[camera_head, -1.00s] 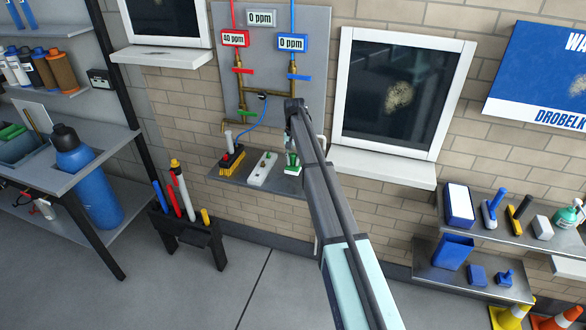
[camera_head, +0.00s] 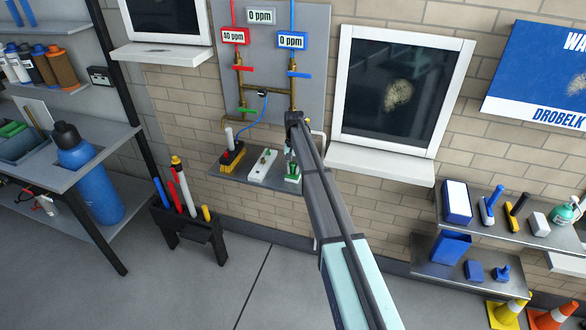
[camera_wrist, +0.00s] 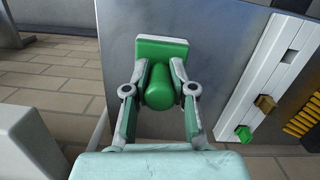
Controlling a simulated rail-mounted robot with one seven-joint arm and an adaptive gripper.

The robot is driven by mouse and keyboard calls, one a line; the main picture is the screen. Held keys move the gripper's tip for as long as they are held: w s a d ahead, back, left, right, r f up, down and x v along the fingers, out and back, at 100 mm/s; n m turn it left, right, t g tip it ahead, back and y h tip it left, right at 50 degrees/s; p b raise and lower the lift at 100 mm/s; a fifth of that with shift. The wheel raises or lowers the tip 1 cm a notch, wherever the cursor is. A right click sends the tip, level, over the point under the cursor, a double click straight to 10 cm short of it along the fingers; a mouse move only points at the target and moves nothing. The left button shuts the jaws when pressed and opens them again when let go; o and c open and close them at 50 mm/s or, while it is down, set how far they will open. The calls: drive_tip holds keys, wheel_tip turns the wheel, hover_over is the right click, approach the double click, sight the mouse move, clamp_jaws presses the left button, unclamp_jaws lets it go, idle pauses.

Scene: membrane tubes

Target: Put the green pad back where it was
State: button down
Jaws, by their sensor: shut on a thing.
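The green pad (camera_wrist: 162,50) has a flat square plate and a rounded green handle (camera_wrist: 158,92). My gripper (camera_wrist: 157,80) is shut on it, with one finger on each side of the handle. In the head view the pad (camera_head: 292,178) shows low at the right end of the small grey wall shelf (camera_head: 240,177). My gripper (camera_head: 291,157) is above it, partly hidden by my arm. I cannot tell whether the pad touches the shelf.
A white slotted block (camera_head: 262,167) with small coloured pieces lies left of the pad. A black and yellow tool (camera_head: 232,158) stands farther left. Pipes with coloured valves (camera_head: 240,92) are on the wall panel above. A window sill (camera_head: 380,164) juts out at right.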

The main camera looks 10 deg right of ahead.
drive_tip(key=c, duration=1)
unclamp_jaws()
drive_tip(key=shift+o, duration=0.2)
wheel_tip(320, 180, up, 12)
drive_tip(key=w+b, duration=0.1)
drive_tip(key=b, duration=0.3)
drive_tip(key=shift+w+d, duration=0.15)
drive_tip(key=shift+d, duration=0.1)
drive_tip(key=shift+r, duration=0.1)
drive_tip(key=s+f+n+g, duration=0.1)
drive_tip(key=s+f, duration=1.3)
drive_tip(key=s, duration=1)
drive_tip(key=s+f+n+g, duration=0.1)
drive_tip(key=s+f+g, duration=0.1)
drive_tip(key=s+f, duration=1.3)
drive_tip(key=s+f+n+g, duration=0.1)
drive_tip(key=s+f, duration=1.3)
drive_tip(key=s, duration=2)
drive_tip(key=shift+a+f+n+g, duration=0.2)
drive_tip(key=shift+f+n+g, duration=0.1)
drive_tip(key=shift+g, duration=0.3)
